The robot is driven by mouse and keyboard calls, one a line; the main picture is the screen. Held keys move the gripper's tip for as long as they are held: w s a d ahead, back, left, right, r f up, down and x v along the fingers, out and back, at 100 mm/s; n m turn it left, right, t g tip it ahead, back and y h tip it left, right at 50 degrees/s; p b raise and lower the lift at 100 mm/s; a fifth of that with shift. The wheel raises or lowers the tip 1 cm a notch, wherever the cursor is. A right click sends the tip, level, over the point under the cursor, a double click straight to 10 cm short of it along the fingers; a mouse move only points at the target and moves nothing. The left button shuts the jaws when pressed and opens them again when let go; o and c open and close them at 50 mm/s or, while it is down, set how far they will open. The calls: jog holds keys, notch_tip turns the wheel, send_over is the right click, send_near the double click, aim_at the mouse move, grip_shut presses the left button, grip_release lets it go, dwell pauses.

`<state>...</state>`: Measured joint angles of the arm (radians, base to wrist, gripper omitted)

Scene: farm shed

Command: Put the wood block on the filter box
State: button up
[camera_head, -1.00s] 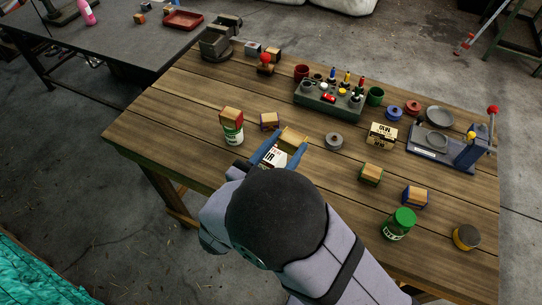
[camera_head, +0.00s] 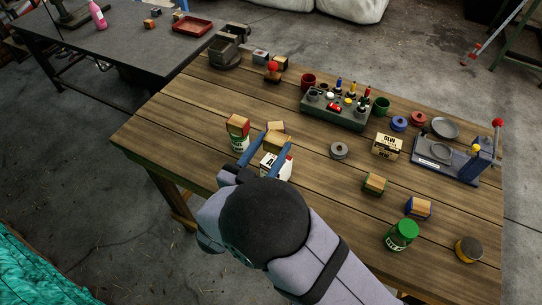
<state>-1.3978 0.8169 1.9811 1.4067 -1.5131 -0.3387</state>
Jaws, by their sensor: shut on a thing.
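The wood block (camera_head: 278,143) is a plain yellowish block held between the blue fingers of my gripper (camera_head: 276,141). My gripper is shut on it. The filter box (camera_head: 275,168) is a white box with red and dark print, standing on the wooden table near its left front. The block shows just above the box in the picture; my fingers and wrist partly hide the box. Whether the block touches the box or is held above or behind it, I cannot tell.
Another small block (camera_head: 276,127) is just behind. Bare planks lie between.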

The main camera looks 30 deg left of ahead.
jog(key=shift+f, duration=0.4)
jog(key=shift+f, duration=0.1)
jog(key=shift+f+p, duration=0.7)
jog(key=shift+f, duration=1.25)
jog(key=shift+f, duration=0.1)
jog(key=o, duration=1)
jog(key=shift+o, duration=0.2)
